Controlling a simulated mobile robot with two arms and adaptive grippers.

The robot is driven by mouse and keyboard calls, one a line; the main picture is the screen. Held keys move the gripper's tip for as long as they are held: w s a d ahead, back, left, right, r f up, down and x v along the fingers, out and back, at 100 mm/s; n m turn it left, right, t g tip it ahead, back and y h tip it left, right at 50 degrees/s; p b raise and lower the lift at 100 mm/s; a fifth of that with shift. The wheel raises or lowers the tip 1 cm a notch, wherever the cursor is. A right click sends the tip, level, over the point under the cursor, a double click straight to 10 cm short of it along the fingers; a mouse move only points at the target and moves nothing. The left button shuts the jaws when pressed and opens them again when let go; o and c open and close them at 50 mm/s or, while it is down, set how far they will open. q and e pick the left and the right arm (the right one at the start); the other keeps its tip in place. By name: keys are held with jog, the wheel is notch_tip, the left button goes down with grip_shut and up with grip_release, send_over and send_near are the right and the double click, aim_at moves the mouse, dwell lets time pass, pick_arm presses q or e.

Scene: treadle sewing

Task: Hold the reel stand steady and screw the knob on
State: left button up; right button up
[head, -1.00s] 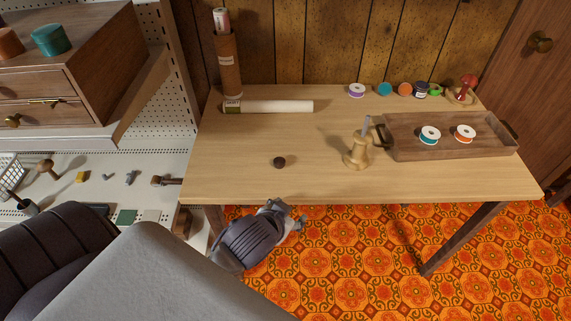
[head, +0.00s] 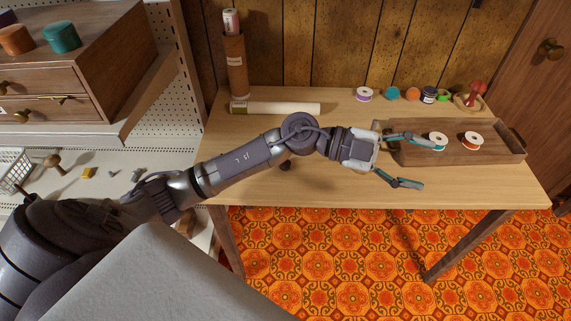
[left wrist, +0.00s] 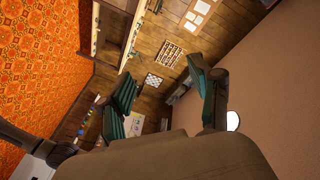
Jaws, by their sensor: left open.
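My left arm reaches across the table from the left in the head view. Its left gripper (head: 424,162) is open and empty, with its two fingers spread over the table's right part, in front of the tray. The reel stand is hidden behind my left wrist and gripper. A small dark round knob (head: 285,165) lies on the table, partly covered by my forearm. The left wrist view shows the open fingers with nothing between them; I cannot make out the stand or knob there. My right gripper is not in view.
A wooden tray (head: 508,154) with a teal-cored reel (head: 437,140) and an orange-cored reel (head: 471,140) stands at the right. Several reels and a red pincushion (head: 477,88) line the back edge. A white roll (head: 275,108) lies at the back left. The table's front right is clear.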

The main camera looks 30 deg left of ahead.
pick_arm(q)
jog(key=w+a+f+g+y, duration=0.1)
jog(key=a+f+g+y, duration=0.1)
jog(key=a+f+y, duration=0.4)
jog(key=w+a+f+g+y, duration=0.1)
jog(key=a+f+g+y, duration=0.2)
jog(key=a, duration=0.5)
jog(key=a+r+n+y, duration=0.2)
jog(key=a+n+y, duration=0.3)
jog(key=a, duration=1)
jog(key=y, duration=0.3)
jog(key=shift+w+a+r, duration=0.15)
jog(key=shift+a+r, duration=0.15)
jog(key=shift+a, duration=0.05)
notch_tip(320, 180, down, 9)
jog(key=shift+r, duration=0.2)
